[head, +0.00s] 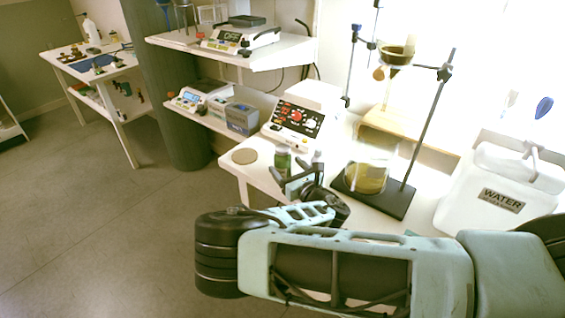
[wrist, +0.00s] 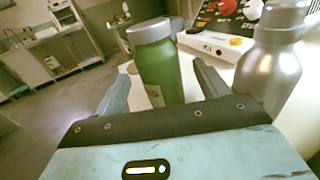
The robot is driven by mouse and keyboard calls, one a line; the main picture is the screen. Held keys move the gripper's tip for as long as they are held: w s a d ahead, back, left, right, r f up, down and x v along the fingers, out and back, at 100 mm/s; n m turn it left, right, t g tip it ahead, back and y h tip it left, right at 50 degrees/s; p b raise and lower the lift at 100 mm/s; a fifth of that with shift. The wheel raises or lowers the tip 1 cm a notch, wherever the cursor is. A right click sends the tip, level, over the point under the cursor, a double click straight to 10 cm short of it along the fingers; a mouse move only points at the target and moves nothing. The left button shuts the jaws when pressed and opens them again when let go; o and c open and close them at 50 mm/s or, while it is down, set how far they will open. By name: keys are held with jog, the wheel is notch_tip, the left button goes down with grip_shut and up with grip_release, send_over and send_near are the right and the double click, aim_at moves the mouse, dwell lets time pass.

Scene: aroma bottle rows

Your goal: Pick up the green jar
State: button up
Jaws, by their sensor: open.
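The green jar (wrist: 160,68) has a grey lid and a pale label low on its side. In the wrist view it stands upright between my gripper's two open fingers, a little beyond them, with its base hidden. In the head view the green jar (head: 282,160) stands on the white bench, just beyond my gripper (head: 292,176). My gripper (wrist: 158,92) is open and holds nothing. I cannot tell whether a finger touches the jar.
A silver bottle (wrist: 271,62) stands close to the right finger. A hotplate with red knobs (head: 297,122) is behind the jar. A round tan disc (head: 244,156) lies to its left. A stand with a black base (head: 375,195), a yellow-filled beaker (head: 366,178) and a water container (head: 490,195) are to the right.

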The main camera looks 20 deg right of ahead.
jog(key=shift+p+x, duration=0.65)
jog(key=shift+x, duration=2.05)
jog(key=c, duration=1.2)
